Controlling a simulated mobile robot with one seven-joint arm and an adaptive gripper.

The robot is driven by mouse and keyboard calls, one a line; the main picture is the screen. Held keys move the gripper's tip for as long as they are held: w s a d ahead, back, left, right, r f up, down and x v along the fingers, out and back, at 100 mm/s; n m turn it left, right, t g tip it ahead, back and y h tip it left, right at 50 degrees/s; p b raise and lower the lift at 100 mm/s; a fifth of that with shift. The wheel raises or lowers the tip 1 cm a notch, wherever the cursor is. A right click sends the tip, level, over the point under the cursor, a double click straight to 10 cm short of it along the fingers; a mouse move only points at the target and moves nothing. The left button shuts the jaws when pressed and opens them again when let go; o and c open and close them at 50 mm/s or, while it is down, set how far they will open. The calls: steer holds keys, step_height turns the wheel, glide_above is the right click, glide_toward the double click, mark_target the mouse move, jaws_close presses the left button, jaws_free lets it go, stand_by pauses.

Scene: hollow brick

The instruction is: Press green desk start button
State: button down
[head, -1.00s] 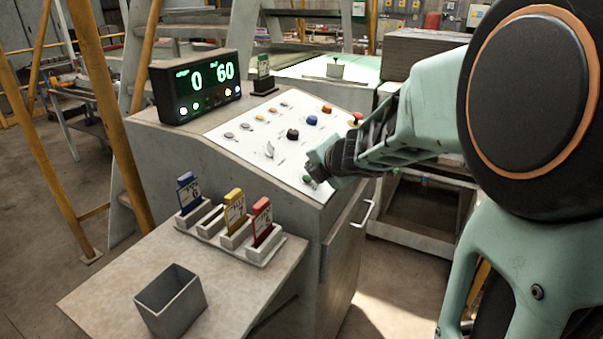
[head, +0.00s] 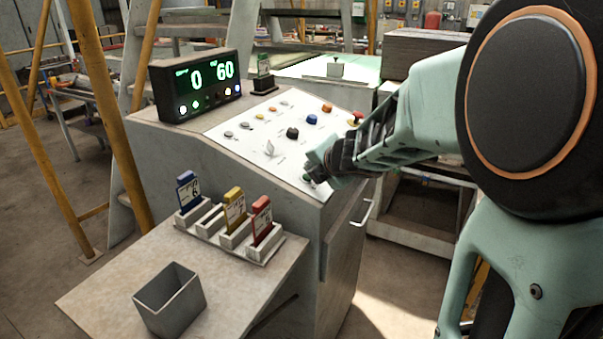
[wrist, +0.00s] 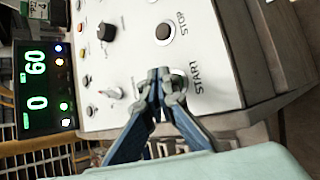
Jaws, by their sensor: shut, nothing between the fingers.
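The sloped white control panel (head: 255,125) on the grey desk carries several buttons and knobs. The green start button (head: 307,178) shows as a small green edge at the panel's near right end, mostly hidden by my gripper (head: 318,168). In the wrist view my gripper (wrist: 160,74) is shut and empty, with its fingertips over the start button (wrist: 180,79), beside the START label (wrist: 196,78). Only the button's grey ring shows there. The fingertips are at or very near the button; I cannot tell whether they touch it.
A stop button (wrist: 164,32) sits close by in the wrist view. A display (head: 198,84) reads 0 and 60. A rack (head: 265,250) with blue, yellow and red cards and an open grey box (head: 170,302) stand on the lower shelf.

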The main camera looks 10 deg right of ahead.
steer(key=shift+w+a+f+b, duration=0.1)
steer(key=shift+f+b, duration=0.3)
steer(key=shift+f, duration=0.1)
stand_by(0.6)
stand_by(0.3)
steer(key=shift+r+p, duration=0.8)
steer(key=shift+p, duration=0.05)
steer(key=shift+d, duration=0.2)
steer(key=r+p, duration=0.3)
steer(key=s+d+r+p, duration=0.1)
steer(key=p, duration=0.1)
steer(key=shift+r, duration=0.35)
